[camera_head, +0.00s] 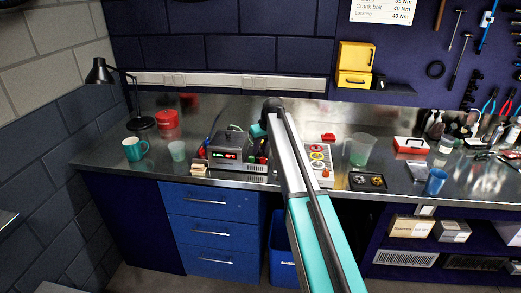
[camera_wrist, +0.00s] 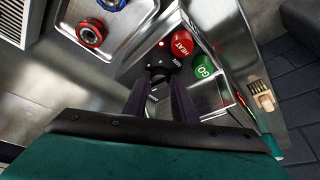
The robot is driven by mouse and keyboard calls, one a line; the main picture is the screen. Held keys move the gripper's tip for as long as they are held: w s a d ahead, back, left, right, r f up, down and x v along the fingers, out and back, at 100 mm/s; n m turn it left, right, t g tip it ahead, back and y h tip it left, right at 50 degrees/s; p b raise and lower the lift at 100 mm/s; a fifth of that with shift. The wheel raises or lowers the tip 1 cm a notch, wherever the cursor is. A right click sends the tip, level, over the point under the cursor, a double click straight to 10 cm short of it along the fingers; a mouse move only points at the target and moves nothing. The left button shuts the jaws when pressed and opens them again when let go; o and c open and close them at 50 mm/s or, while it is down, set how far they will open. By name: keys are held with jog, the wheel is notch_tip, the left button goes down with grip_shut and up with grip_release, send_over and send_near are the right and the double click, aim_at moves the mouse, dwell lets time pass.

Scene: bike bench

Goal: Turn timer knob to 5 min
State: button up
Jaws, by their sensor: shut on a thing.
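The black timer knob (camera_wrist: 158,74) sits on the steel front of a machine, beside the letters MIN, in the wrist view. My gripper (camera_wrist: 161,86) is shut on it, one dark finger on each side; the fingers hide part of the knob, and I cannot read its setting. A red HEAT button (camera_wrist: 181,44) and a green GO button (camera_wrist: 203,67) are just right of the knob.
A green cup (camera_head: 177,150), teal mug (camera_head: 134,148) and black lamp (camera_head: 101,72) are to the left. A wooden brush (camera_wrist: 263,97) lies near the machine. The steel bench (camera_head: 105,155) has free room at the front left.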

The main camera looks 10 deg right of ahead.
jog(key=m, duration=0.1)
jog(key=m+h+b, duration=0.1)
jog(key=m, duration=0.1)
jog(key=shift+a+m, duration=0.2)
jog(key=shift+m, duration=0.1)
jog(key=m, duration=0.1)
jog(key=m+h+b, duration=0.1)
jog(key=m+h, duration=0.1)
jog(key=m, duration=0.1)
jog(key=shift+a+b, duration=0.25)
jog(key=shift+b, duration=0.15)
jog(key=m, duration=0.2)
jog(key=m+h+b, duration=0.1)
jog(key=m, duration=0.1)
jog(key=shift+w+a+g, duration=0.15)
jog(key=shift+w+g, duration=0.05)
jog(key=shift+g, duration=0.1)
jog(key=shift+a+m+g+h+b, duration=0.1)
jog(key=shift+m+g+h+b, duration=0.35)
jog(key=shift+m, duration=1.35)
jog(key=shift+h, duration=0.25)
jog(key=o, duration=1)
jog(key=shift+o, duration=0.2)
jog(key=shift+r, duration=0.15)
jog(key=p+v, duration=0.2)
jog(key=v, duration=1.1)
jog(key=shift+r+p, duration=0.3)
jog(key=shift+p, duration=0.05)
